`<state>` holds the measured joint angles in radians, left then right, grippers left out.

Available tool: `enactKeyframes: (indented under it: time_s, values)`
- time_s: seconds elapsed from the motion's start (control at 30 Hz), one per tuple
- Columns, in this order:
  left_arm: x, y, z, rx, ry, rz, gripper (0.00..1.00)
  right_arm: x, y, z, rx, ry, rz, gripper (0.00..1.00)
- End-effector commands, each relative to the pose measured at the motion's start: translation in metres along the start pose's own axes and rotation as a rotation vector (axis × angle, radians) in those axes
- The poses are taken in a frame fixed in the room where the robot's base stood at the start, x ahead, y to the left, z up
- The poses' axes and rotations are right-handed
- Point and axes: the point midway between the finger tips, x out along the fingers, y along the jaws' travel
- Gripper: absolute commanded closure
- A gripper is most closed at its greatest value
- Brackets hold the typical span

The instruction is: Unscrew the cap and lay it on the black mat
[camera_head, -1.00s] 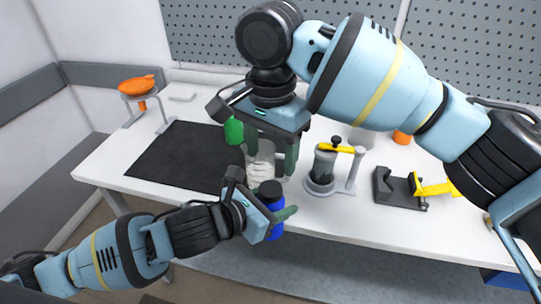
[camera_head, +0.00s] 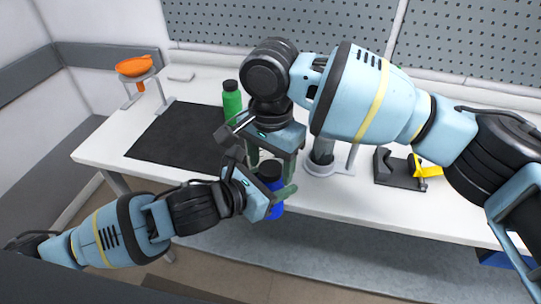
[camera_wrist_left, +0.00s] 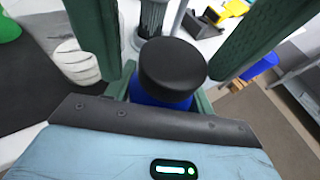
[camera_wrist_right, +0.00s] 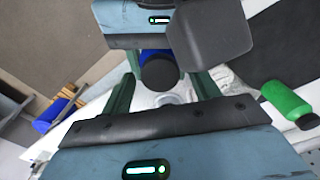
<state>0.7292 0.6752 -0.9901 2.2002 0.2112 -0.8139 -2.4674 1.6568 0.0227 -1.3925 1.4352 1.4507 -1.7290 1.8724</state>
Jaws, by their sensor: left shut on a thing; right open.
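A blue bottle (camera_head: 275,211) with a black cap (camera_head: 270,169) is held upright at the table's front edge. My left gripper (camera_head: 274,193) is shut on its blue body, below the cap. The cap also shows in the left wrist view (camera_wrist_left: 172,65) and, with the blue body (camera_wrist_right: 154,53) behind it, in the right wrist view (camera_wrist_right: 160,73). My right gripper (camera_head: 271,173) is open, pointing down, with its fingers on either side of the cap; I cannot tell whether they touch it. The black mat (camera_head: 180,135) lies bare on the left of the table.
A green bottle (camera_head: 232,104) stands at the mat's right edge. A white ribbed object (camera_wrist_left: 78,62) is close by the held bottle. A grey post stand (camera_head: 322,153) and a black holder with a yellow part (camera_head: 425,170) stand to the right. An orange funnel (camera_head: 133,66) is at back left.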

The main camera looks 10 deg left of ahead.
Motion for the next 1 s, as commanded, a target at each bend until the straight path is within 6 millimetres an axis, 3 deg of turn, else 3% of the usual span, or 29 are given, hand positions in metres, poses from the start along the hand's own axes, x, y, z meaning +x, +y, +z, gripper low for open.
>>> enactKeyframes:
  time_s: [0.13,0.5,1.0]
  values:
    - [-0.0003,0.0,0.0013,0.001,-0.003,0.0,1.0,-0.0004,0.0001,-0.0001,0.0,0.0,0.0,0.4]
    - [-0.0002,0.0,0.0012,0.001,-0.003,0.0,1.0,-0.0006,0.0,0.0,0.0,0.0,0.0,0.86]
    - [-0.0002,0.0001,0.001,0.001,-0.002,0.0,1.0,-0.0008,0.0001,-0.0001,-0.301,0.0,0.0,0.86]
